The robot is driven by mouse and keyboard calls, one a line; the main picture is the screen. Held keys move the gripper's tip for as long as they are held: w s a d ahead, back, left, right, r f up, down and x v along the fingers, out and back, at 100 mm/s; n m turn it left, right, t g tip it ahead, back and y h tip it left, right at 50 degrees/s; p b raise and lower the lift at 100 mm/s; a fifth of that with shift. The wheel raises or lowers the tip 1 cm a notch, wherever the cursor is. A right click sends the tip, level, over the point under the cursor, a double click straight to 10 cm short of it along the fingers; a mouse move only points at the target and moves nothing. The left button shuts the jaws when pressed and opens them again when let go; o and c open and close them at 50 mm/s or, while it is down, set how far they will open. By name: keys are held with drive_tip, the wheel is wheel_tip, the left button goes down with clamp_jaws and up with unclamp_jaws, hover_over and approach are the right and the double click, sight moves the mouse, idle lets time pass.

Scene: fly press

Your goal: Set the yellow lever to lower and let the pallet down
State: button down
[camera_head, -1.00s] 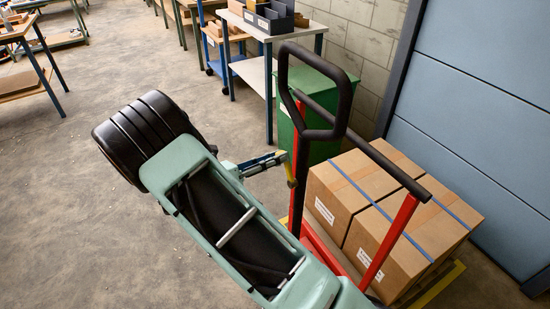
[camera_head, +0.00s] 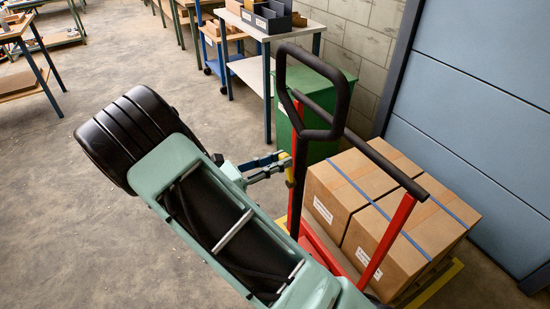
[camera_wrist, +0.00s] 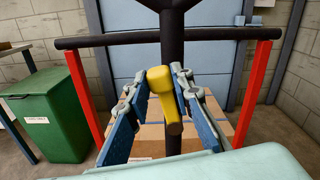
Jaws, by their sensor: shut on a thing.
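The yellow lever (camera_wrist: 163,98) sits on the dark post of the red hand truck in the wrist view. A yellow bit of it also shows at the fingertips in the head view (camera_head: 287,167). My gripper (camera_wrist: 154,88) has its blue fingers on either side of the lever and is shut on it; it also shows in the head view (camera_head: 280,163). The pallet (camera_head: 443,284) shows only as a yellowish edge below the strapped cartons (camera_head: 392,215). Its height above the floor cannot be told.
The truck's black loop handle (camera_head: 343,105) and crossbar (camera_head: 365,145) rise close to my gripper. A green bin (camera_head: 325,123) and a table (camera_head: 257,30) stand behind. A blue panel door (camera_head: 480,120) is on the right.

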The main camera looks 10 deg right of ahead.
sight(291, 180)
drive_tip(key=shift+s+d+f+m+b, duration=0.2)
drive_tip(key=shift+s+d+m+b, duration=0.15)
drive_tip(key=shift+s+m, duration=0.85)
drive_tip(key=shift+s+d+f+m+b, duration=0.15)
drive_tip(key=shift+s+d+m+b, duration=0.2)
drive_tip(key=shift+s+m, duration=0.85)
drive_tip(key=shift+s+d+f+m+b, duration=0.25)
drive_tip(key=shift+s+m+b, duration=0.2)
drive_tip(key=shift+m, duration=1.35)
drive_tip(key=shift+s, duration=0.1)
drive_tip(key=c, duration=1.7)
unclamp_jaws()
drive_tip(key=v, duration=1.2)
drive_tip(key=shift+r, duration=0.1)
